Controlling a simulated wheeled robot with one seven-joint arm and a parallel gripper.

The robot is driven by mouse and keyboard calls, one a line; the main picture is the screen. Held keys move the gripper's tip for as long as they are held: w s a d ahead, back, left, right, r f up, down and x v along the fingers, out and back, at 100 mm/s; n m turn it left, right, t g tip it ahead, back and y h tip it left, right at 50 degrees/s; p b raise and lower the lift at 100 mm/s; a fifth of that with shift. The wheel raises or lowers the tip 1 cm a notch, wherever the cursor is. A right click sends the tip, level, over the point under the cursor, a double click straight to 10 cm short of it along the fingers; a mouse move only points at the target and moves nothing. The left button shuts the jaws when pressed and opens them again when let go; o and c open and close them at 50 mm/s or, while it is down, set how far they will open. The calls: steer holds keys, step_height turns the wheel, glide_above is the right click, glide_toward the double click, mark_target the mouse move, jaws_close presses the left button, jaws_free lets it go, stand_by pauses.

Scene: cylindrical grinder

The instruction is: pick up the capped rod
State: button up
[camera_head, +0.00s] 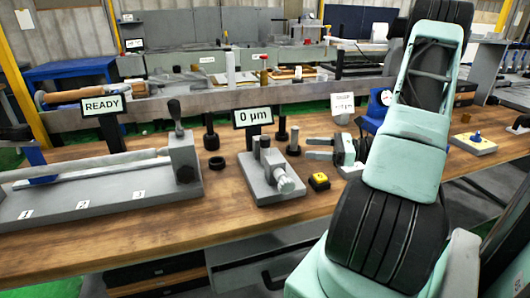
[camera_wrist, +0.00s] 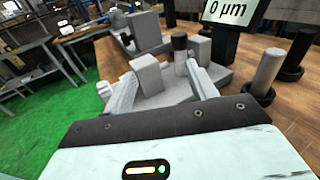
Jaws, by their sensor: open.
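A grey upright rod with a black cap (camera_head: 265,143) stands on the grey gauge block (camera_head: 262,189) in front of the "0 µm" display. It also shows in the wrist view (camera_wrist: 180,48). My gripper (camera_head: 307,148) is open and empty, just right of the gauge, with its fingers pointing left toward the rod. In the wrist view my gripper's fingers (camera_wrist: 167,78) reach forward, and the capped rod appears beyond them, nearer the right finger. A visible gap separates fingers and rod in the head view. The rod's lower end is partly hidden.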

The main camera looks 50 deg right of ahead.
steer(key=s+d+m, duration=0.1)
steer(key=s+d+t+h, duration=0.1)
steer(key=d, duration=0.1)
steer(key=shift+s+f+m+h, duration=0.2)
steer(key=shift+f+m+h, duration=0.1)
steer(key=shift+f+m, duration=0.1)
steer(key=p, duration=0.2)
glide_toward(265, 151)
steer(key=w+r, duration=0.2)
steer(key=r, duration=0.1)
steer(key=shift+w+d+t, duration=0.2)
steer(key=shift+w+t, duration=0.05)
steer(key=shift+t, duration=0.05)
steer(key=shift+p+x, duration=0.6)
steer(key=shift+x, duration=2.3)
steer(key=shift+f, duration=0.15)
steer(key=c, duration=1.2)
jaws_close()
